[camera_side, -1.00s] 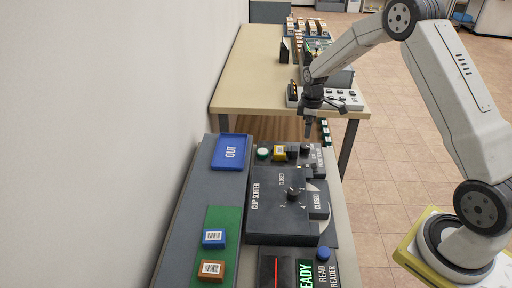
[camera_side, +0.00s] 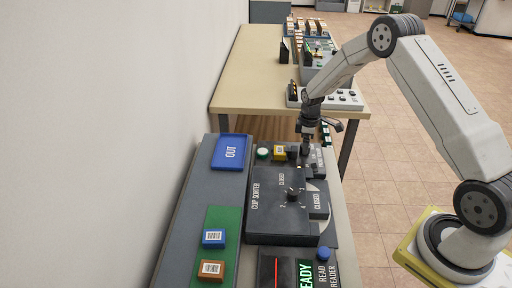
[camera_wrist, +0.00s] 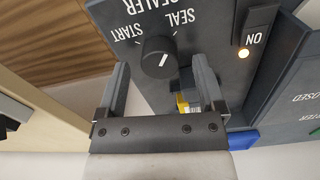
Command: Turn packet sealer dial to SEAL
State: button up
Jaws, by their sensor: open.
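The packet sealer dial (camera_wrist: 158,58) is a round black knob with a white pointer line. It sits on a dark grey panel, with START printed to one side and SEAL (camera_wrist: 182,17) to the other. The pointer slants slightly toward the SEAL side; its exact setting is hard to tell. My gripper (camera_wrist: 162,75) is open, its two fingers apart on either side of the dial in the wrist view; I cannot tell whether they touch it. In the side view my gripper (camera_side: 305,152) points down over the sealer at the unit's far end and hides the dial.
An ON switch (camera_wrist: 255,28) with a lit orange lamp is beside the dial. The clip sorter (camera_side: 265,210) stands nearer the camera, and a blue OUT tray (camera_side: 231,139) is at left.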

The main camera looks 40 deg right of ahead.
jog(key=shift+f, duration=0.5)
grip_shut()
jog(key=shift+m, duration=1.6)
